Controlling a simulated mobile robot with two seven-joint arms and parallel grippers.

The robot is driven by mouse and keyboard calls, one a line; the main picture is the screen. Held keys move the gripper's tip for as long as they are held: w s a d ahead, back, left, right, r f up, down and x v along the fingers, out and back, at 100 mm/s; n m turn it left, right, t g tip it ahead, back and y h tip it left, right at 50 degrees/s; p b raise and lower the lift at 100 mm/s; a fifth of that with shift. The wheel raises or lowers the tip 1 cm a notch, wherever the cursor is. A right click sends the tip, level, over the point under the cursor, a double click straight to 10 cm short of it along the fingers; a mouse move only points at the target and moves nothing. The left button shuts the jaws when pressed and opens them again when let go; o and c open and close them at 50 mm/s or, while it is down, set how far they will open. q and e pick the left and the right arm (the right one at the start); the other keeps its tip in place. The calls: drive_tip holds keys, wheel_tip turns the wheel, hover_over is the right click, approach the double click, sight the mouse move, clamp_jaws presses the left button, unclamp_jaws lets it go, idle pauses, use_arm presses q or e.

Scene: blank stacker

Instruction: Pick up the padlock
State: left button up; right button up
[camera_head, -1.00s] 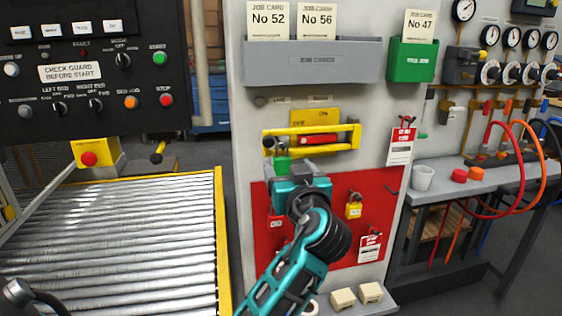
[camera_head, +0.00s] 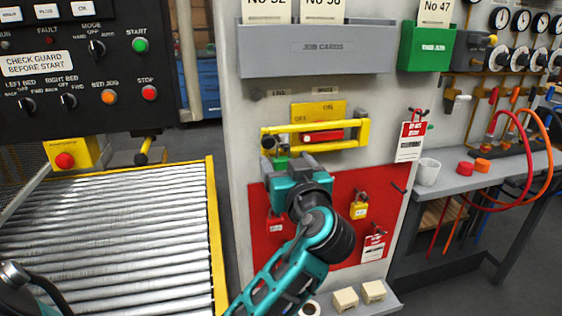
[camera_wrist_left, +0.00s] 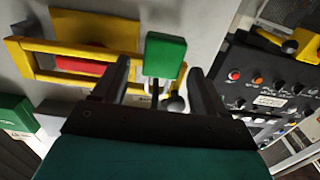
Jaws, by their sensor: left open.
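A green padlock (camera_wrist_left: 165,55) hangs by its shackle below the left end of the yellow guard bar. In the head view only a small part of this padlock (camera_head: 282,161) shows above my left gripper. My left gripper (camera_wrist_left: 160,72) is open. In the left wrist view its dark fingers stand on either side of the padlock, with gaps visible on both sides. I cannot tell whether the padlock is fully between the fingertips. A yellow padlock (camera_head: 358,209) and a red padlock (camera_head: 275,225) hang on the red board. My right gripper is not in view.
The yellow guard bar (camera_head: 350,133) frames a red handle (camera_head: 322,137) above the red board (camera_head: 335,190). Job card holders (camera_head: 318,49) are higher up. A roller bed (camera_head: 110,235) lies left. A bench with a white cup (camera_head: 428,172) and hoses is at right.

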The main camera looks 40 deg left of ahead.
use_arm(q)
drive_tip(key=c, duration=1.2)
drive_tip(key=shift+r, duration=0.2)
